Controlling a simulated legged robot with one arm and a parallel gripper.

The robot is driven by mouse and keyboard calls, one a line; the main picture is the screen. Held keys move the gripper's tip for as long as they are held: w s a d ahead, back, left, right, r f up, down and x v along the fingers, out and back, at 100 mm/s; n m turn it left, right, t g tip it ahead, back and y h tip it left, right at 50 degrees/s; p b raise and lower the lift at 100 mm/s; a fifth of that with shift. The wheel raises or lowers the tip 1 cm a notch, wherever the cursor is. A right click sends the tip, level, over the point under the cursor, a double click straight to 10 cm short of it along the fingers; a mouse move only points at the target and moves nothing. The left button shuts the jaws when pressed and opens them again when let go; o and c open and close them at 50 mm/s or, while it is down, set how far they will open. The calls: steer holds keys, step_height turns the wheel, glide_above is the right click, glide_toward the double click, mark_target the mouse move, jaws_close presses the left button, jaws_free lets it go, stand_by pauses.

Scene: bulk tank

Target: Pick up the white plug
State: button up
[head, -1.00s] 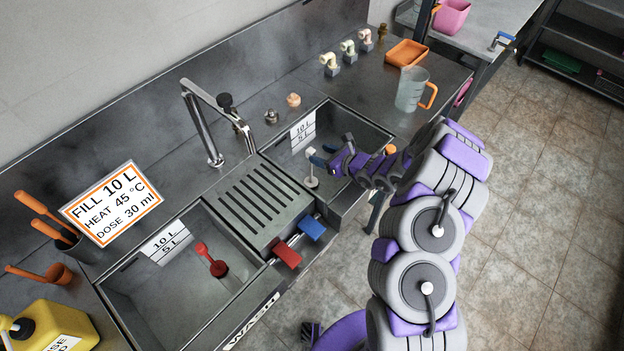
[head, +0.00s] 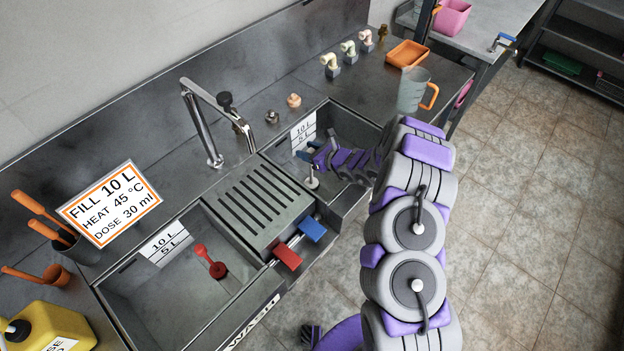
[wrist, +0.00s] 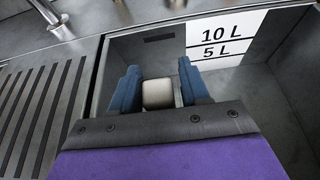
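The white plug (head: 312,181) stands in the right basin near its front left corner, with a pale stem above a round base. My gripper (head: 309,152) is over that basin, at and just above the top of the plug in the head view. In the wrist view, the blue fingers of my gripper (wrist: 159,90) are apart. A pale, rounded block, seemingly the top of the white plug (wrist: 158,93), shows between them with narrow gaps at its sides. Firm contact is not visible. The stem and base are hidden in the wrist view.
The slotted drainboard (head: 262,205) lies left of the basin, with red (head: 287,256) and blue (head: 313,229) handles at its front. A faucet (head: 205,125) stands behind. A clear jug (head: 412,90) stands right of the basin.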

steer(key=shift+a, duration=0.2)
steer(key=c, duration=0.6)
jaws_close()
steer(key=shift+d, duration=0.1)
